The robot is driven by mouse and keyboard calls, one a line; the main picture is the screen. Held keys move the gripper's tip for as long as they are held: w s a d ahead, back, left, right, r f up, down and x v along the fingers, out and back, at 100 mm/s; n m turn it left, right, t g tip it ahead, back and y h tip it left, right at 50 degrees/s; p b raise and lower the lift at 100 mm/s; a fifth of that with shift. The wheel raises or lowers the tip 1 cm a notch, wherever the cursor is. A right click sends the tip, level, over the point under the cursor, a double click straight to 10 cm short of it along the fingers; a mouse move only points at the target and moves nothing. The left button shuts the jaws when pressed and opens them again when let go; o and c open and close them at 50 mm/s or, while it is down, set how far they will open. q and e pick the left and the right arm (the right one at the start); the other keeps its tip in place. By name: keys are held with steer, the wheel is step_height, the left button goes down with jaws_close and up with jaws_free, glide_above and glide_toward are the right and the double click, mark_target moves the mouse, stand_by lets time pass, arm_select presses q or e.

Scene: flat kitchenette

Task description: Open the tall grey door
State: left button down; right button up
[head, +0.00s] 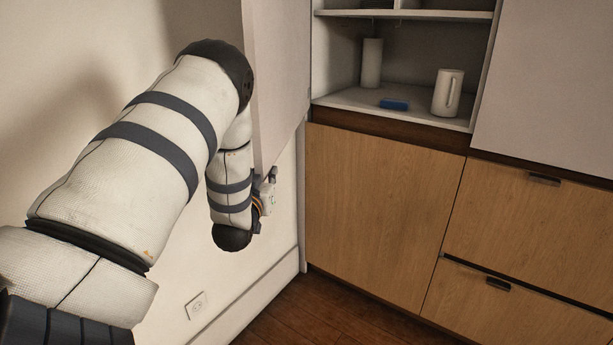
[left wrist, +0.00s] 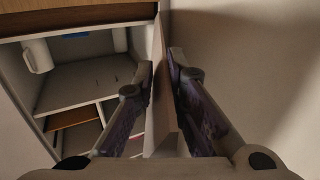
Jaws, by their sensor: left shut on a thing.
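The tall grey door (head: 277,75) stands swung out from the left side of the cabinet, wide open, with the shelves inside exposed. My left gripper (head: 271,176) is at the door's lower end, partly hidden behind my wrist in the head view. In the left wrist view, the door (left wrist: 161,45) shows nearly edge-on between the two fingers of the left gripper (left wrist: 160,62), one finger on each side. The gripper is shut on the door. My right gripper is in neither view.
Inside the cabinet are a white mug (head: 447,93), a blue object (head: 394,104) and a pale cylinder (head: 371,63). Wooden cupboard fronts (head: 375,205) stand below. Another grey panel (head: 550,90) is at the right. A wall with a socket (head: 196,306) is close at left.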

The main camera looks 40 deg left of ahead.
arm_select(q)
steer(key=s+a+m+t+h, duration=0.2)
steer(key=s+a, duration=0.3)
steer(key=a, duration=0.4)
steer(key=shift+r+h, duration=0.3)
steer(key=shift+h, duration=0.3)
steer(key=shift+w+r, duration=0.1)
steer(key=c, duration=1.7)
jaws_free()
steer(key=shift+f, duration=0.2)
steer(key=v, duration=1.2)
steer(key=shift+r, duration=0.1)
